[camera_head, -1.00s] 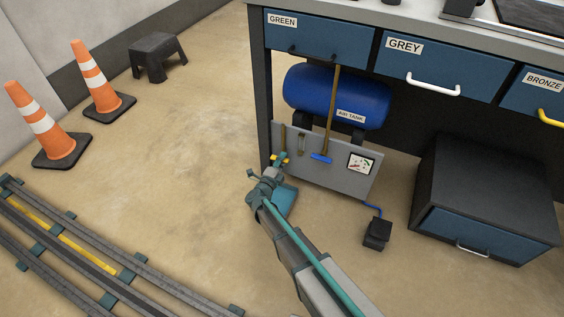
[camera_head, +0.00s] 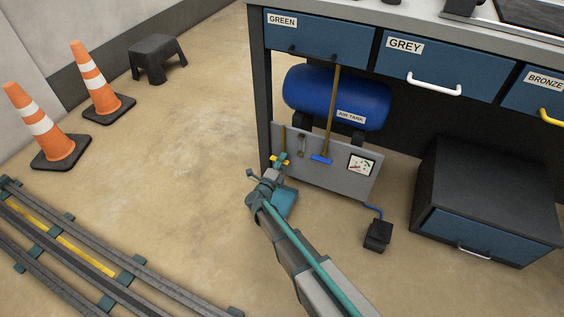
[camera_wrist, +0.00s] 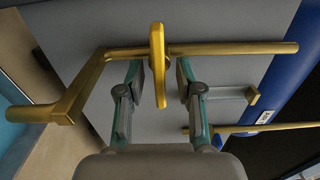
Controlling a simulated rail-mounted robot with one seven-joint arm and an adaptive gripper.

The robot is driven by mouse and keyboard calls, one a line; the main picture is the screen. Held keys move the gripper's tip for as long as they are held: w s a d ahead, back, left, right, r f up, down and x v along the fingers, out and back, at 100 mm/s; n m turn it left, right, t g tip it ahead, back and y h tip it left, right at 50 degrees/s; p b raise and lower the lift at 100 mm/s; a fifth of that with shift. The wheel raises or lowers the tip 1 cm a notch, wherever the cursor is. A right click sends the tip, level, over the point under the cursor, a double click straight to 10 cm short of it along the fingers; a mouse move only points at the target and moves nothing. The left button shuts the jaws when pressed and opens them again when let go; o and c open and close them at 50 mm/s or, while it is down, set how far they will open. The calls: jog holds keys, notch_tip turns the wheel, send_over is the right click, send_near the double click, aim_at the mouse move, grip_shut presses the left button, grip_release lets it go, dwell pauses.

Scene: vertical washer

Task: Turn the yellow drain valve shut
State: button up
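The yellow drain valve handle (camera_wrist: 158,62) stands crosswise to its brass pipe (camera_wrist: 232,48) in the wrist view. My gripper (camera_wrist: 160,80) is open, with one finger on each side of the handle. A narrow gap shows between each finger and the handle. In the head view, my gripper (camera_head: 280,161) is at the left end of the grey panel (camera_head: 345,178), and only small yellow bits of the handle (camera_head: 287,162) show around it.
A blue valve handle (camera_head: 321,158) hangs on a brass pipe right of my gripper. A gauge (camera_head: 361,165) is on the panel. The blue air tank (camera_head: 325,92) is behind it, under the workbench.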

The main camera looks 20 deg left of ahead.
jog(key=shift+s, duration=0.1)
jog(key=s+a, duration=0.1)
jog(key=s, duration=1)
jog(key=shift+s, duration=0.4)
